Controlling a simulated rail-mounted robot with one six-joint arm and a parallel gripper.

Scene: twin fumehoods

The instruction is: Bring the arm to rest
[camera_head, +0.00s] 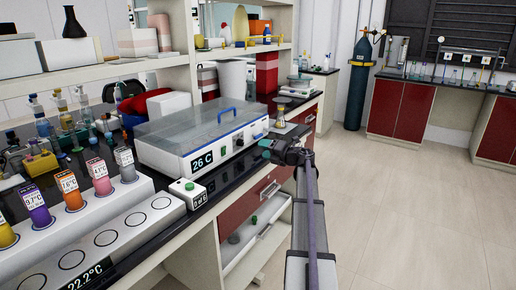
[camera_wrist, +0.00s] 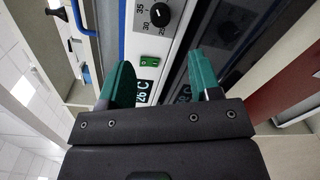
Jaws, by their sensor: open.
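My gripper (camera_head: 268,148) is at the front edge of the black bench, just right of the white device with the clear lid (camera_head: 196,140). In the wrist view my gripper (camera_wrist: 162,84) has its two green fingers apart, with nothing held between them. The device's front panel (camera_wrist: 150,55) shows beyond the fingers, with a dial, a green switch and a display reading 26 C. My arm reaches up from the bottom of the head view to the bench edge.
An open white drawer (camera_head: 262,240) juts out below the bench, left of my arm. A white block with coloured labelled vials (camera_head: 140,222) stands at the front left. A blue-green gas cylinder (camera_head: 358,90) stands at the back. The floor (camera_head: 420,200) on the right is clear.

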